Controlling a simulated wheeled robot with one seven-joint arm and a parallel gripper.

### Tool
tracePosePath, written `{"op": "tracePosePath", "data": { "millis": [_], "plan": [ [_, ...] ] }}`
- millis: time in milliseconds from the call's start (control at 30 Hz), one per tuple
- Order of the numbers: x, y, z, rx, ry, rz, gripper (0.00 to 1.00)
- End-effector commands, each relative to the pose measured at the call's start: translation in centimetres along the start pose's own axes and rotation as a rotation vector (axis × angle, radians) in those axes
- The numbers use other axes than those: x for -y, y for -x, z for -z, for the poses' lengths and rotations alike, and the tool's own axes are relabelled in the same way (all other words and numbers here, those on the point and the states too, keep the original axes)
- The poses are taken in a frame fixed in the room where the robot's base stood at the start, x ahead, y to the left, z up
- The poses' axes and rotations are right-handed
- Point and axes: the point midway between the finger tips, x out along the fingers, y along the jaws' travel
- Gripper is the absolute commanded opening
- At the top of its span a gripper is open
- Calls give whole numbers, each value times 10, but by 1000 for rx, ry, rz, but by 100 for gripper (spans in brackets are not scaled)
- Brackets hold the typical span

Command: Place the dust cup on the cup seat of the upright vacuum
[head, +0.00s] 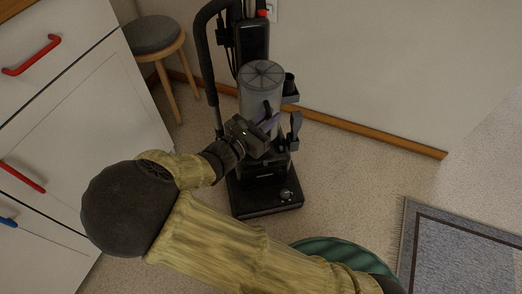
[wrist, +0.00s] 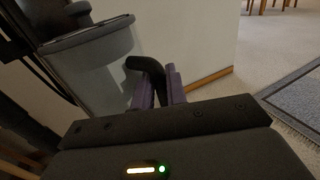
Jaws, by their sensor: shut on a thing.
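The dust cup (head: 262,78) is a grey, see-through cylinder with a ribbed round lid. It stands roughly upright at the front of the black upright vacuum (head: 262,195). My gripper (head: 265,121) is shut on the cup's dark handle, with purple fingers on either side of it. In the wrist view the cup (wrist: 95,70) fills the upper left, and my gripper (wrist: 158,88) holds the handle. The cup seat is hidden behind my gripper and the cup, so I cannot tell whether the cup's base touches it.
A round grey stool (head: 152,34) stands at the back left beside white drawers (head: 85,110) with red handles. A green round object (head: 345,250) lies partly under my arm. A grey rug (head: 460,250) lies at the right. The carpet between vacuum and rug is clear.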

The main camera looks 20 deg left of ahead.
Motion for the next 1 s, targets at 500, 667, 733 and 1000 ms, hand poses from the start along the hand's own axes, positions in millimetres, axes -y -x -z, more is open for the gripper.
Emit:
{"op": "tracePosePath", "data": {
  "millis": [500,667,733,1000],
  "plan": [
    [1,-1,34,3,0,2,0],
    [1,-1,58,4,-1,3,0],
    [1,-1,62,3,-1,3,0],
    [0,-1,61,2,-3,2,0]
  ]
}}
